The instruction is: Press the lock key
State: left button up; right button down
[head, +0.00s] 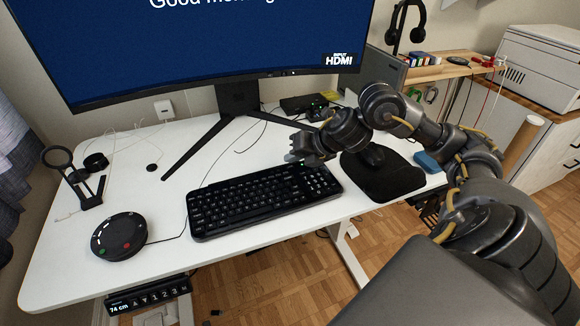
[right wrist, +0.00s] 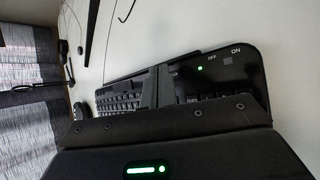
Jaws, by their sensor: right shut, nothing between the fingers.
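The black keyboard (head: 238,203) lies on the white desk below the monitor. Its number pad end (head: 318,183) is on the right. My right gripper (head: 293,158) is shut and empty, at the far edge of the keyboard near the number pad. In the right wrist view the shut fingers (right wrist: 161,72) stand in front of the keyboard (right wrist: 245,62), left of a lit green light and the OFF and ON marks. The fingers and gripper body hide part of the keys. I cannot tell whether the tips touch a key. My left gripper is not in view.
A black round conference speaker (head: 119,236) sits left of the keyboard. The monitor stand (head: 238,100) spreads its legs behind it. A black mouse pad (head: 382,176) lies to the right, partly under my arm. A blue box (head: 428,161) is at the desk's right edge.

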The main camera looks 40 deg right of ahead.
dwell(0.6)
jog(key=shift+f+b, duration=0.4)
jog(key=shift+f, duration=0.05)
jog(key=shift+f, duration=0.25)
dwell(0.4)
jog(key=shift+r, duration=0.1)
jog(key=shift+r+p, duration=0.55)
jog(key=shift+r, duration=0.1)
notch_tip(320, 180, up, 5)
jog(key=p, duration=0.4)
jog(key=shift+p, duration=0.4)
